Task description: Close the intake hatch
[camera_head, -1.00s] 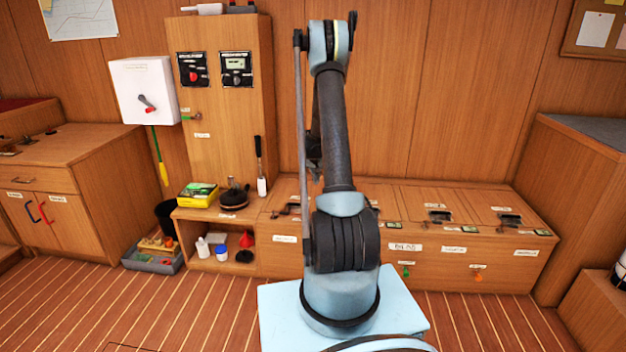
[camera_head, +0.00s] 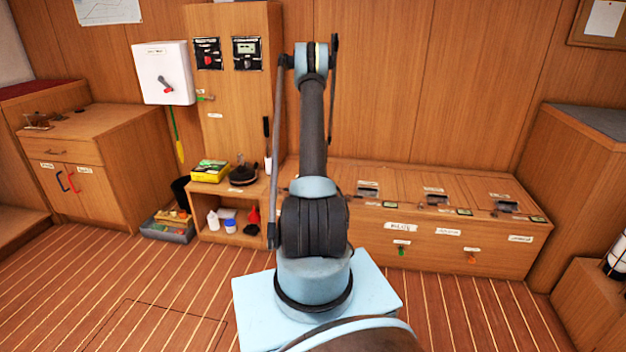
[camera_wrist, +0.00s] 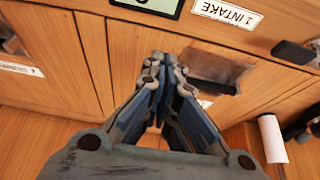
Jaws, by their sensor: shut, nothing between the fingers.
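I cannot tell from this angle whether the intake hatch lid is raised or flush. My gripper (camera_wrist: 165,65) is shut and empty, with its fingertips over the wood beside the latch; contact cannot be told. In the head view my arm hides the gripper and much of the bench's left end.
The long bench (camera_head: 440,250) has more lids with latches, such as this one (camera_head: 434,198). A tall cabinet (camera_head: 237,100) and a shelf holding bottles (camera_head: 230,226) stand left of it. A white cylinder (camera_wrist: 272,138) is near my gripper. The striped floor left of my base is clear.

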